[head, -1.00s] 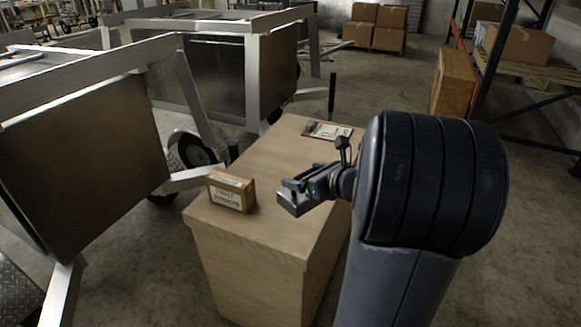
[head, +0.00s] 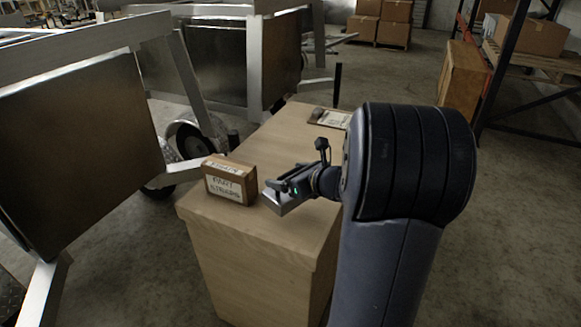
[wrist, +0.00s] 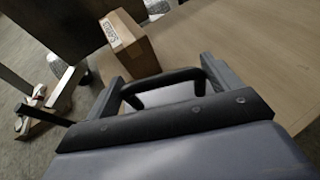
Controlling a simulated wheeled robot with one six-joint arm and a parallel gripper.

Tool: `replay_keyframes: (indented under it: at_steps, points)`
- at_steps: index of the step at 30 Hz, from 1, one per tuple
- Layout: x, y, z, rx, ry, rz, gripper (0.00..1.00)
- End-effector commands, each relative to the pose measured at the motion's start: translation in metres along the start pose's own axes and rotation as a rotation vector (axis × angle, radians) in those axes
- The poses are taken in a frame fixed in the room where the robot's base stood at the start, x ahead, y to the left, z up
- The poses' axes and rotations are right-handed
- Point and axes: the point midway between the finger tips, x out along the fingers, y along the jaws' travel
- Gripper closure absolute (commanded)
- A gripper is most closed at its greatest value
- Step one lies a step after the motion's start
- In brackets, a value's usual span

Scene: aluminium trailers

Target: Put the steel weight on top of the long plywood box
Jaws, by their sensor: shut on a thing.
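The long plywood box (head: 245,262) stands in front of me, with a pale, flat wooden top. My gripper (head: 280,190) is over the near part of this top, just right of a small carton. It is shut on the steel weight (head: 288,203), a grey metal block seen low at the jaws. In the wrist view a dark loop handle (wrist: 165,82) shows between the two fingers, with a pale grey surface under it. Most of the weight is hidden by the gripper. I cannot tell whether the weight touches the top.
The labelled brown carton (head: 229,180) sits on the box's near left part; it also shows in the wrist view (wrist: 130,45). A clipboard (head: 334,119) lies at the far end. Aluminium trailer frames (head: 182,80) crowd the left. A rack (head: 500,70) stands at right. The middle of the top is clear.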

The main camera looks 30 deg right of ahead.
Motion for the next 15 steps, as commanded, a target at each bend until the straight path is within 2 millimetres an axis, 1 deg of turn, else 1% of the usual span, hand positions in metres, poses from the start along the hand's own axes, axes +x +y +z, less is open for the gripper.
replay_keyframes:
  at_steps: [5, 12, 15]
  points:
    - [0.004, -0.001, -0.009, -0.002, -0.008, -0.001, 0.86]
    - [0.015, -0.001, -0.034, -0.001, -0.006, 0.000, 0.86]
    - [0.018, -0.001, -0.041, -0.001, -0.007, -0.001, 0.86]
